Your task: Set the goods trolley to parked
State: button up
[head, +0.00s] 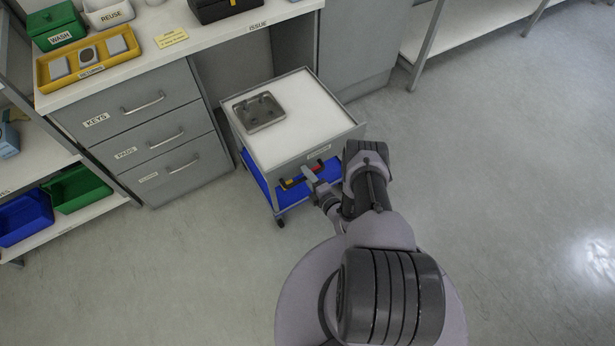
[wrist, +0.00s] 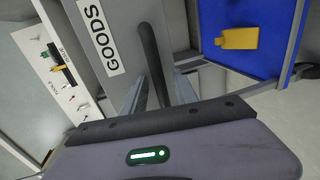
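The goods trolley (head: 318,104) stands at the knee space under the worktop in the head view. It has a white top and a blue lower shelf (head: 256,180). A grey metal tray (head: 240,119) lies on its top. My gripper (head: 309,174) is at the trolley's near end, by the labelled end panel. In the wrist view, the GOODS label (wrist: 98,38) is on the grey panel and a dark bar (wrist: 152,62) runs down toward my gripper's palm. Whether the fingers are closed on this bar is unclear. A yellow item (wrist: 238,39) lies on the blue shelf.
A drawer unit (head: 150,130) is left of the trolley and a grey cabinet (head: 355,45) is behind it to the right. The worktop (head: 165,25) carries a yellow tray (head: 62,85) and bins. Open floor (head: 490,150) lies to the right.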

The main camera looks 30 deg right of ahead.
jog(key=shift+c, duration=0.2)
grip_shut()
dwell(1.1)
